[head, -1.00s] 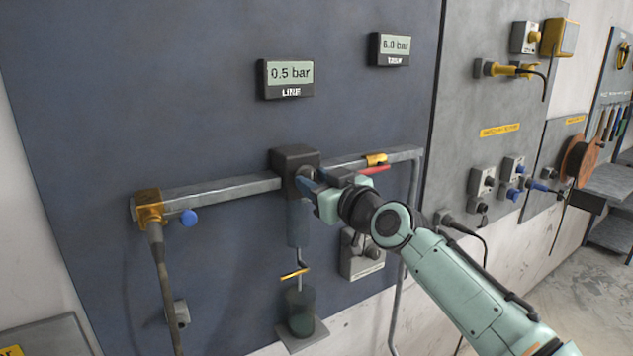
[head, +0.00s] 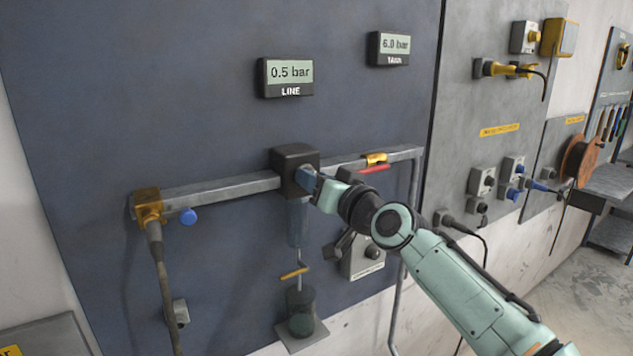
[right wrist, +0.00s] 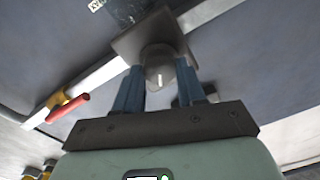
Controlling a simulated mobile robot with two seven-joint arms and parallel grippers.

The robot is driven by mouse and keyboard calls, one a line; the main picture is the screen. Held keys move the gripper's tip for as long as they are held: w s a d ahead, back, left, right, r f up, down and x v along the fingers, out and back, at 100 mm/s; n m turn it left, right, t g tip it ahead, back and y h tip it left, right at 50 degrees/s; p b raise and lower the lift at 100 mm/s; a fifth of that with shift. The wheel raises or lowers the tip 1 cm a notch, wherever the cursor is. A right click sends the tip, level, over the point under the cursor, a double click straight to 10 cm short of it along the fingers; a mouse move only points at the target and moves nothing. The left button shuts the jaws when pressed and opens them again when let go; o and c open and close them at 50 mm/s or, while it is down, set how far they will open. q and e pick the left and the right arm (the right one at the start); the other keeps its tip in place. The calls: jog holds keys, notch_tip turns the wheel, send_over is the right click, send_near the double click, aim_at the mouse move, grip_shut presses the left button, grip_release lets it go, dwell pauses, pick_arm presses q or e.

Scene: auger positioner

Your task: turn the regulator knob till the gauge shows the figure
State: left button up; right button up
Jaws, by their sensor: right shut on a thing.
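The dark regulator block (head: 290,168) sits on the grey pipe, and its round grey knob (right wrist: 160,62) faces out in the right wrist view. My right gripper (head: 309,180) is at the block's right side, shut on the knob, with one blue finger on each side of it in the right wrist view (right wrist: 160,88). The gripper hides the knob in the head view. The LINE gauge (head: 290,73) reads 0.5 bar. A second gauge (head: 394,46), at the upper right, reads 6.0 bar. My left gripper is out of view.
A yellow valve with a red lever (head: 374,168) is on the pipe just right of my gripper. A blue button (head: 188,216) and a brass elbow with a hose (head: 149,205) are at the left. A small grey box (head: 362,256) is below my wrist.

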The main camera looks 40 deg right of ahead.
jog(key=m+p, duration=0.1)
jog(key=m, duration=0.8)
jog(key=shift+f, duration=0.1)
dwell(0.4)
jog(key=o, duration=1.1)
jog(key=shift+c, duration=0.2)
jog(key=s+a+b, duration=0.1)
jog(key=s+b, duration=0.1)
jog(key=s, duration=1.1)
jog(key=shift+s+a+f+b, duration=0.15)
jog(key=shift+s+f+b, duration=0.05)
jog(key=shift+f+b, duration=0.1)
